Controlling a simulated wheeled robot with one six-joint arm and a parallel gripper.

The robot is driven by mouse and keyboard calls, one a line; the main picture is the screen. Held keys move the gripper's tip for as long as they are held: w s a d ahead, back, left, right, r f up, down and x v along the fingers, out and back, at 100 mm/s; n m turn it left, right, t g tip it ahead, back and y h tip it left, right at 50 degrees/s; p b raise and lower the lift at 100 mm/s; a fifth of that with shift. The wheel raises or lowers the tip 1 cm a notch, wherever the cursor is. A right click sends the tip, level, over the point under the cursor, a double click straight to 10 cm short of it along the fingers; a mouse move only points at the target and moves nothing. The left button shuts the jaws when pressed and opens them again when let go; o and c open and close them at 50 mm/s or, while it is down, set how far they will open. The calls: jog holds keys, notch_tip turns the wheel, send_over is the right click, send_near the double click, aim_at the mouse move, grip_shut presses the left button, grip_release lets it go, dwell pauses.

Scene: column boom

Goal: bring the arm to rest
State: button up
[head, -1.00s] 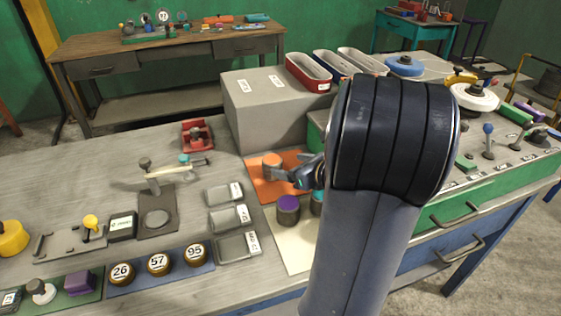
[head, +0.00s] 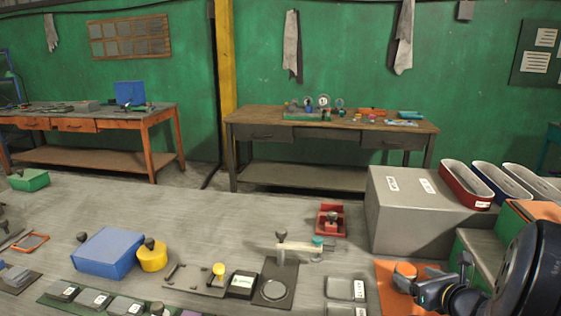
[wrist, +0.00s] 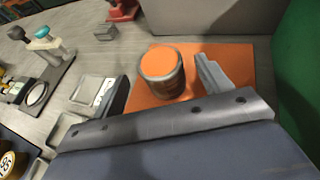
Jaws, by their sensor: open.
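My gripper (head: 418,284) is at the lower right of the head view, beside an orange-topped cylinder (head: 404,270) on an orange mat (head: 390,292). The orange-topped grey cylinder (wrist: 162,72) stands upright on the orange mat (wrist: 232,58) between or just beyond the fingers. I cannot tell whether a finger touches it. Part of the mat is hidden by the gripper.
A grey box (head: 410,225) stands behind the mat, with red (head: 465,185) and blue (head: 500,182) bins on top. Small trays (head: 340,288) lie left of the mat. A blue box (head: 107,253) and yellow pot (head: 152,256) stand further left. Bare bench (head: 200,222) lies behind them.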

aim_at(404, 265)
jog(key=x, duration=0.4)
jog(key=b+x, duration=0.1)
jog(key=x, duration=0.1)
jog(key=shift+w+a+f, duration=0.1)
jog(key=shift+w+f, duration=0.1)
jog(key=shift+f, duration=0.2)
jog(key=shift+s+r+p, duration=0.15)
jog(key=shift+r+p, duration=0.6)
jog(key=shift+r, duration=1.25)
jog(key=shift+f, duration=0.15)
